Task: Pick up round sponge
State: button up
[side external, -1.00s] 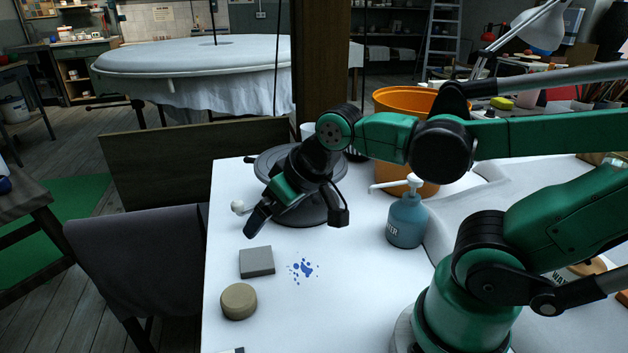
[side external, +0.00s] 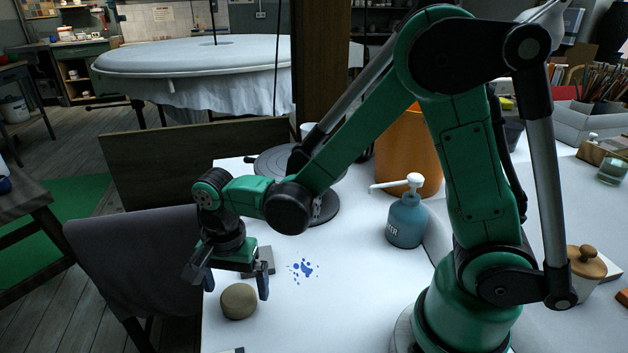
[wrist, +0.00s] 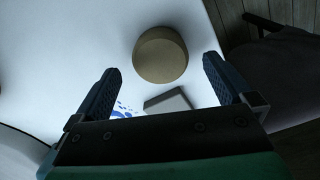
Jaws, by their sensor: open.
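The round sponge (side external: 239,301) is a tan, thick disc lying flat on the white table near its left front edge. It also shows in the wrist view (wrist: 160,54), just beyond the fingertips and centred between them. My gripper (side external: 236,284) is open and empty, pointing down above and slightly behind the sponge. In the wrist view its two dark blue fingers (wrist: 161,74) stand wide apart on either side, apart from the sponge.
A grey square block (side external: 264,262) lies just behind the sponge, partly hidden by my gripper; it also shows between the fingers in the wrist view (wrist: 168,101). Blue paint spots (side external: 303,269) mark the table. A blue pump bottle (side external: 407,220) and an orange bucket (side external: 408,150) stand farther right.

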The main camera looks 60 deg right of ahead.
aim_at(238, 295)
jog(key=shift+f, duration=1.4)
jog(key=c, duration=1.3)
notch_tip(238, 295, up, 20)
